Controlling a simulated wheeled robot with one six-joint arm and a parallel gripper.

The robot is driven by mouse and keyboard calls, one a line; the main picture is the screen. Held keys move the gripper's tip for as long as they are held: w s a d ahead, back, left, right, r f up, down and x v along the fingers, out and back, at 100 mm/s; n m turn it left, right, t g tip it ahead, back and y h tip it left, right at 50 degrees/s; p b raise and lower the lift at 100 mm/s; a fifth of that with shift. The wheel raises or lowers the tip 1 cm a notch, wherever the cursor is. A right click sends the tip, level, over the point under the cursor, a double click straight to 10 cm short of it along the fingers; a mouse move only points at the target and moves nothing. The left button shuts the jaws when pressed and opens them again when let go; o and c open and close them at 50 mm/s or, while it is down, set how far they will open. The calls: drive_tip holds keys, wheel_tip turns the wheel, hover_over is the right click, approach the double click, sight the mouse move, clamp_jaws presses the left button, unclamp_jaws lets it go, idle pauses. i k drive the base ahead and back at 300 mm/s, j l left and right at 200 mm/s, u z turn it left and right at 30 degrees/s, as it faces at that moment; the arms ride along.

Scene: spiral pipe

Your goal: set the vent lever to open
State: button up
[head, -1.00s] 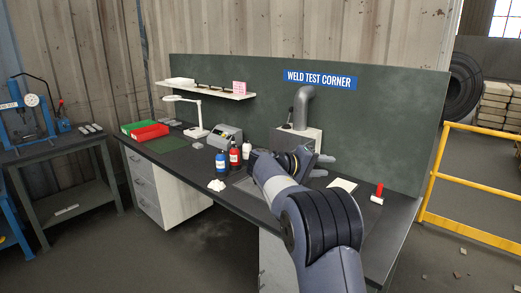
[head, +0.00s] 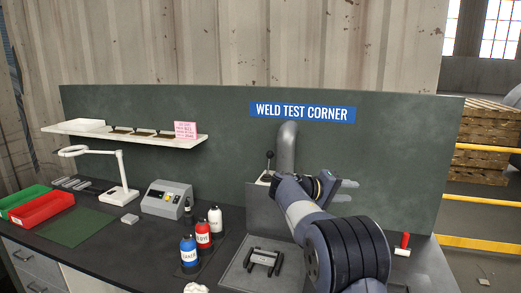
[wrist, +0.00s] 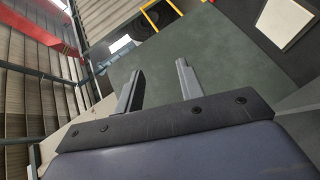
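The vent lever (head: 269,160) is a thin dark stick with a black ball knob. It stands nearly upright on top of the grey vent box (head: 262,205), left of the bent grey pipe (head: 287,145), in the head view. My gripper (head: 349,190) is right of the box and the lever, apart from the lever, with my arm covering the box's right part. In the wrist view my gripper (wrist: 160,68) shows two grey fingers well apart with nothing between them. The lever does not show in the wrist view. Any open or shut marking is too small to read.
On the bench, a blue bottle (head: 188,252), a red bottle (head: 203,235) and a white bottle (head: 215,221) stand left of the box. A tray with a dark stand (head: 264,262) lies in front. A green back panel (head: 400,150) rises behind. A red-and-white object (head: 403,244) stands at right.

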sight(269, 154)
drive_tip(key=i+j, duration=0.3)
drive_tip(key=j, duration=0.15)
drive_tip(key=i+j, duration=0.3)
drive_tip(key=j, duration=0.15)
drive_tip(key=i+j, duration=0.3)
drive_tip(key=i+j+z, duration=0.1)
drive_tip(key=i+j, duration=0.2)
drive_tip(key=j, duration=0.25)
